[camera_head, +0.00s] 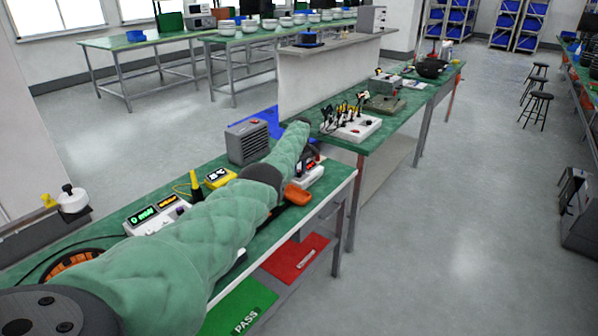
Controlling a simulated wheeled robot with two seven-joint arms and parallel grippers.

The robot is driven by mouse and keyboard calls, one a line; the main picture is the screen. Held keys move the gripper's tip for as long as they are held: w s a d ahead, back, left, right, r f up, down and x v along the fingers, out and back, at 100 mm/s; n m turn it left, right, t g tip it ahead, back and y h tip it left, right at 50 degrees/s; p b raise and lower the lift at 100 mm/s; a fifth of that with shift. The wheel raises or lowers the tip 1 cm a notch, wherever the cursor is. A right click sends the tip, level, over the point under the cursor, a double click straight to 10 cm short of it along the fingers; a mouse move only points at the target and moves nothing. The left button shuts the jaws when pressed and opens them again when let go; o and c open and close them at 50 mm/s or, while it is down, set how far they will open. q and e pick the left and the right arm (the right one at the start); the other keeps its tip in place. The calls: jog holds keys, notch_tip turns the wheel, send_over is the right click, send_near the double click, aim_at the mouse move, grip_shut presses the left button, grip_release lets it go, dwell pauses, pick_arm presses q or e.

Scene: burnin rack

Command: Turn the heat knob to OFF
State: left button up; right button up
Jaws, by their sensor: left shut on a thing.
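My left arm, in a green quilted sleeve, reaches from the lower left across the near green bench. My left gripper (313,153) is small and dark beyond the forearm, low over a white unit with a red display (309,177). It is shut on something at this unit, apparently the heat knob. The knob, its pointer and the OFF mark are hidden or too small to make out. My right gripper is not in view.
A grey vented box (247,142) stands behind the forearm. A yellow meter (219,177) and a green-display unit (157,215) sit left of it. An orange object (297,194) lies at the bench's front edge.

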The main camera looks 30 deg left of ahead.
pick_arm(q)
jog(key=shift+w+r+n, duration=0.1)
jog(key=shift+n, duration=0.9)
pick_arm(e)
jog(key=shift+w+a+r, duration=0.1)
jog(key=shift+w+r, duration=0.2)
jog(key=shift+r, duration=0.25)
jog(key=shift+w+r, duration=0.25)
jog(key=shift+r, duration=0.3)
pick_arm(q)
jog(key=o, duration=1)
